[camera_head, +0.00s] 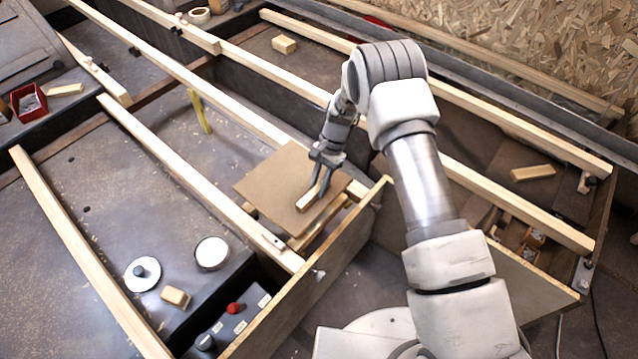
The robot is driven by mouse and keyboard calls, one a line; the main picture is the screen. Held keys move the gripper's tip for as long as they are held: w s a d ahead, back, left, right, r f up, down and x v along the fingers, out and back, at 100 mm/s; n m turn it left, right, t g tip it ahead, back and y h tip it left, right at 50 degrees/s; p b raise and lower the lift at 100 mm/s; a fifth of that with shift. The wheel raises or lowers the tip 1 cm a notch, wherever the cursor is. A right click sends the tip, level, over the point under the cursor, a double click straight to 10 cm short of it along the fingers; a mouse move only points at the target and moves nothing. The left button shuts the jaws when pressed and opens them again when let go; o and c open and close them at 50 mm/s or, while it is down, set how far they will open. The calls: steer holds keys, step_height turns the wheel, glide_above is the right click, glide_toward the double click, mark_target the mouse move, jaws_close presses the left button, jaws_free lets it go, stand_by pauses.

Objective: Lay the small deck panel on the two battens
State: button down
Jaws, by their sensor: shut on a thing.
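The small deck panel (268,182) is a brown square board with a pale wooden grip block (307,200) on top. My gripper (318,182) reaches down from the upper right and is shut on this block. The panel looks roughly level over the frame bay; I cannot tell whether it touches the wood below. A long pale batten (205,188) passes at its lower left, and another (225,107) runs towards its upper right edge. Shorter wood strips (325,228) show beneath its lower right edge. The panel hides parts of the supports, so which two are the task's battens is unclear.
An upright side board (310,285) stands close below the panel. A black box with a red knob (235,308), a white round lid (212,253) and a small wood block (175,297) lie lower left. A yellow strip (199,111) stands in the open bay.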

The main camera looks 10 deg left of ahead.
steer(key=shift+f+b, duration=2.65)
steer(key=shift+f, duration=1.4)
steer(key=c, duration=0.6)
jaws_free()
steer(key=p+v, duration=0.5)
steer(key=v, duration=1.2)
steer(key=shift+r, duration=0.3)
